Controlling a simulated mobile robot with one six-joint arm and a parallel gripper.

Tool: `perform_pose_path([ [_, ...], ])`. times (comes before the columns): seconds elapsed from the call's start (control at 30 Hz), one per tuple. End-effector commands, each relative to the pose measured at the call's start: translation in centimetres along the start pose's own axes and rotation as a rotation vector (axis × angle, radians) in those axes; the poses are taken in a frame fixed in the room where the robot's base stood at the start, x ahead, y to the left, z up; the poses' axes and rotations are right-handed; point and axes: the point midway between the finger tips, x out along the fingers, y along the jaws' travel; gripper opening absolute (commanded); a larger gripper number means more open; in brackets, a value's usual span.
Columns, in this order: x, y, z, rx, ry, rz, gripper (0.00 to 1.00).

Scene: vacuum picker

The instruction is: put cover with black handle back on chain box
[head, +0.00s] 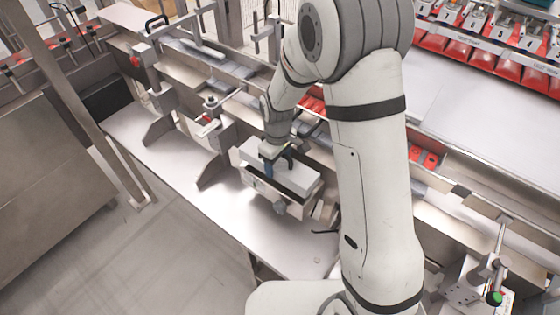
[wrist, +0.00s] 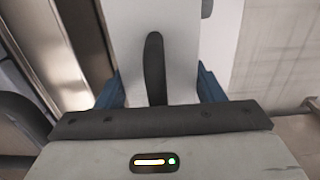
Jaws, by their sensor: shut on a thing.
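The cover is a long pale grey piece (head: 299,180), low at the middle of the head view. Its black handle (wrist: 154,62) stands out on its pale top in the wrist view. My gripper (head: 277,163) reaches down over the cover from above. Its two blue fingers flank the cover in the wrist view (wrist: 158,90), one on each side, and are shut on it. The metal chain box (head: 262,189) is directly beneath the cover. I cannot tell whether the cover rests fully on it or is slightly raised.
A steel ledge (head: 205,195) runs along the machine front, with upright metal brackets (head: 160,128) to the left. Another black handle (head: 156,23) shows at the upper left. Red bins (head: 485,62) stand at the upper right. The floor (head: 150,260) at the lower left is clear.

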Motion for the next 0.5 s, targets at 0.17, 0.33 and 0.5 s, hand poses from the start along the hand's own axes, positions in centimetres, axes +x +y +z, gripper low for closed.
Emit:
perform_pose_path([
  [0.17,0.70,0.00,-0.04,0.000,0.001,0.000,0.28],
  [0.33,1.14,-0.01,-0.05,-0.001,0.001,0.000,0.28],
  [0.5,1.05,-0.04,-0.04,-0.001,0.000,0.000,0.68],
])
